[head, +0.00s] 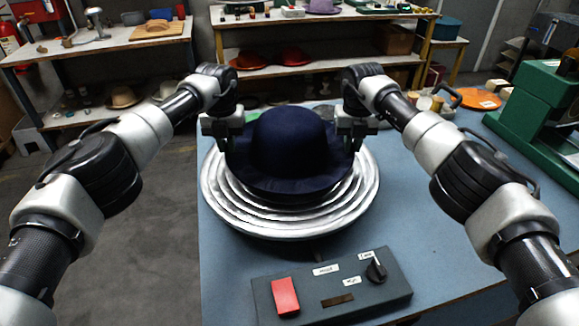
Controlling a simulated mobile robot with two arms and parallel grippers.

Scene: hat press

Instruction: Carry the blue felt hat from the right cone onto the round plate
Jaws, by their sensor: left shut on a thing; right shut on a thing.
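The dark blue felt hat (288,145) is upright, crown up, over the middle of the round plate (222,205), a silver stepped metal disc on the blue table. My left gripper (229,140) is shut on the left side of the hat's brim. My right gripper (352,138) is shut on the right side of the brim. The brim hides the plate's centre, and I cannot tell whether the hat rests on the plate or hangs just above it. No cone is clearly seen.
A control box (330,300) with a red button and black knob stands at the table's front. A green machine (535,120) stands at right, with an orange disc (480,99) nearby. Shelves with hats line the back. The blue table (415,225) is bare right of the plate.

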